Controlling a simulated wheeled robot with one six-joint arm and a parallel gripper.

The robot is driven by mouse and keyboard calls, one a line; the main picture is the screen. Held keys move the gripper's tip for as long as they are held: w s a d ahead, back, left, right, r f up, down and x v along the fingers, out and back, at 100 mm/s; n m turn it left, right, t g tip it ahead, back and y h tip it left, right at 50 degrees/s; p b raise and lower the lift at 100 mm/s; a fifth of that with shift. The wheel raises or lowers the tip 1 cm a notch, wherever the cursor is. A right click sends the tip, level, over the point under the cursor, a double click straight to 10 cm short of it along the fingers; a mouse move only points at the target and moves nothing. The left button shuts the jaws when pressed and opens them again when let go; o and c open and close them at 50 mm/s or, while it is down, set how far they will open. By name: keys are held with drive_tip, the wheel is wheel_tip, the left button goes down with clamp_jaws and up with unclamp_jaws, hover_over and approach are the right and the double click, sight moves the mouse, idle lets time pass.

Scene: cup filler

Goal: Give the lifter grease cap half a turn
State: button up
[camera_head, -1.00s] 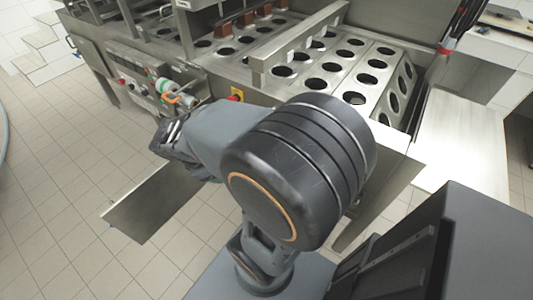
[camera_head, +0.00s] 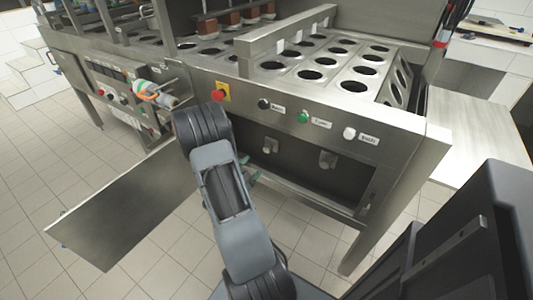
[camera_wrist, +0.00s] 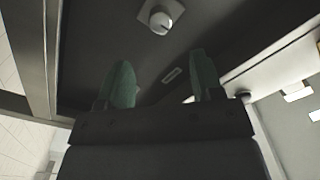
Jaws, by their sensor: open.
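I cannot read which is the lifter cap. In the wrist view one round pale cap (camera_wrist: 160,19) with a raised grip shows at the top, beyond the fingertips. My gripper (camera_wrist: 161,72) is open, with its two green fingers apart and nothing held. In the head view the gripper is mostly hidden behind my arm; a bit of green shows low at the bay's left side.
An open metal door panel (camera_head: 125,210) juts out at lower left. Above the bay are a red stop button (camera_head: 218,95), a black knob (camera_head: 264,104), a green button (camera_head: 303,117) and a white button (camera_head: 349,133). Tiled floor lies in front.

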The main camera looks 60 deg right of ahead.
sight(266, 150)
drive_tip(key=d+b, duration=0.2)
drive_tip(key=d, duration=0.9)
drive_tip(key=shift+d, duration=0.15)
drive_tip(key=shift+c, duration=0.3)
drive_tip(key=c, duration=0.9)
drive_tip(key=shift+o, duration=0.2)
drive_tip(key=shift+m, duration=0.3)
